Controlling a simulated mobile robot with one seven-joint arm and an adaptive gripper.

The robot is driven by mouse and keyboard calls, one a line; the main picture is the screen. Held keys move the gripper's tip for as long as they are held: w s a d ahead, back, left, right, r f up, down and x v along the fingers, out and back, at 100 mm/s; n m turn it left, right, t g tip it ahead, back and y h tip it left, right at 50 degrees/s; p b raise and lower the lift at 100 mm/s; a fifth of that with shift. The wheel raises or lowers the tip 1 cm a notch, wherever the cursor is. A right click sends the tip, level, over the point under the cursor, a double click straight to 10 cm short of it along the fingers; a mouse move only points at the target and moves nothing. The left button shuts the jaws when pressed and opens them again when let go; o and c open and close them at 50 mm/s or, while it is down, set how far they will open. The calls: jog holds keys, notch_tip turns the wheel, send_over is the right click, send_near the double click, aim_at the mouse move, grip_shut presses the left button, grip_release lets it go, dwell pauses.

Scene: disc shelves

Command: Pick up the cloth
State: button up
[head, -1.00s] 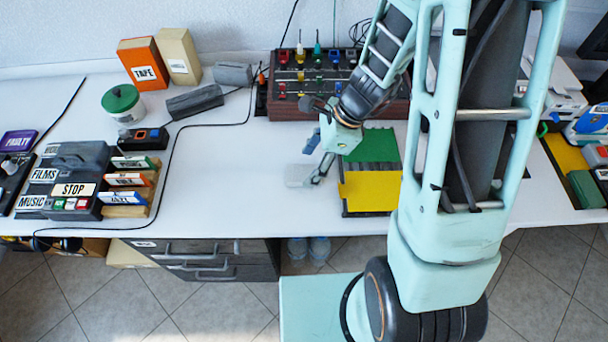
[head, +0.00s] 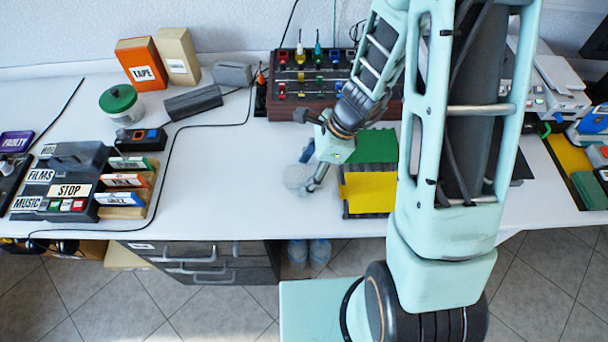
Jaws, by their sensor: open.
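The fingers overlap the cloth's edge in the picture. I cannot tell whether they touch it. Part of the cloth may be hidden behind the fingers.
A green and yellow block (head: 369,192) stands just right of my gripper. A dark red rack with colored handles (head: 300,87) stands behind. A black cable (head: 172,150) crosses the table left of the cloth. The table between cable and cloth is clear.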

jog(key=c, duration=1.2)
jog(key=shift+r, duration=0.1)
jog(key=shift+c, duration=0.2)
